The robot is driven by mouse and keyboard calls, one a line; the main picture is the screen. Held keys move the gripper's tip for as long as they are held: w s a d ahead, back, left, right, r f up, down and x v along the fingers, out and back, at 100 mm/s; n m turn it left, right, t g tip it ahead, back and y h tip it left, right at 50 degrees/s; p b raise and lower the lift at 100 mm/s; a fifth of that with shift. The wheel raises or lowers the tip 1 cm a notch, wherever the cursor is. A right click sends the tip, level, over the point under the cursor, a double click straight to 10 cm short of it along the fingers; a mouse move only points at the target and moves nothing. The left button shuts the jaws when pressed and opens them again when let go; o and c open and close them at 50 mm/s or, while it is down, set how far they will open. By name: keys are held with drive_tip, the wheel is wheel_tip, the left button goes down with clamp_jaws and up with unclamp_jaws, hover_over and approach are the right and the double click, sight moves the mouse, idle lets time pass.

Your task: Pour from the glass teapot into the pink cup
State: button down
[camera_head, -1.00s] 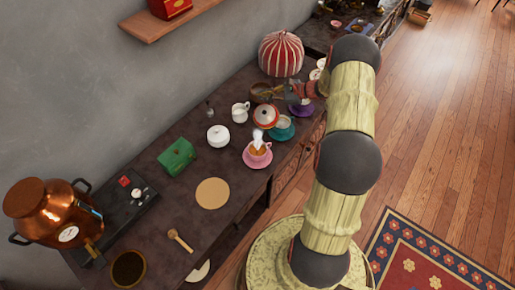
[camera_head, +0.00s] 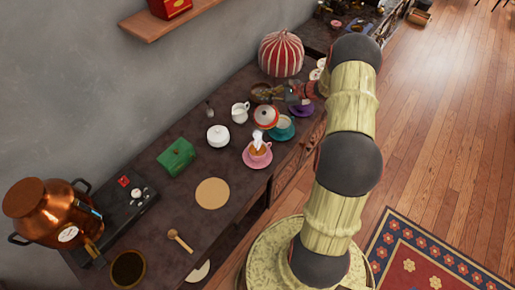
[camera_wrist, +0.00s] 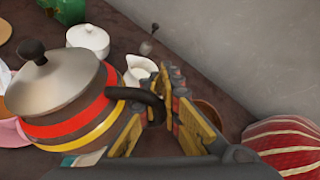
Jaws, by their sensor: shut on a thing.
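The teapot (camera_wrist: 75,125), with red and yellow bands, a silver lid (camera_wrist: 60,78) and a black handle (camera_wrist: 142,97), is at left in the wrist view. In the head view the teapot (camera_head: 265,116) appears tilted, beyond the pink cup. My gripper (camera_wrist: 160,105) is shut on the handle; it also shows in the head view (camera_head: 283,99). The pink cup (camera_head: 258,151) holds orange-brown liquid, steams, and stands on a pink saucer (camera_head: 252,165). In the wrist view, a pink edge (camera_wrist: 10,133) shows partly behind the teapot. The spout and any stream are not clear.
A teal saucer (camera_head: 287,134) with a cup stands right beside the teapot. A white creamer (camera_head: 240,112) and lidded sugar bowl (camera_head: 218,136) stand left. A striped cozy (camera_head: 282,54) and a brown bowl (camera_head: 261,90) are behind. A round tan mat (camera_head: 212,193) lies in front.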

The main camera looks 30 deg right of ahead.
drive_tip(key=shift+r, duration=0.1)
drive_tip(key=shift+w+d+f+m+g+y, duration=0.4)
drive_tip(key=shift+w+d+f+m+y, duration=0.1)
drive_tip(key=shift+w+d+f+m, duration=0.35)
drive_tip(key=shift+w+d+f+m+g+y, duration=0.45)
drive_tip(key=shift+w+d+f+m, duration=0.25)
drive_tip(key=shift+d, duration=0.25)
drive_tip(key=shift+r+y, duration=0.1)
drive_tip(key=shift+y, duration=0.15)
drive_tip(key=s+a+r, duration=0.1)
drive_tip(key=s+a, duration=0.2)
drive_tip(key=a, duration=0.7)
drive_tip(key=s+a+r, duration=0.2)
drive_tip(key=a, duration=0.8)
drive_tip(key=s+a+r, duration=0.1)
drive_tip(key=s+a, duration=0.2)
drive_tip(key=a, duration=0.7)
drive_tip(key=shift+s+a+r, duration=0.15)
drive_tip(key=shift+s+r, duration=0.1)
drive_tip(key=shift+s, duration=0.05)
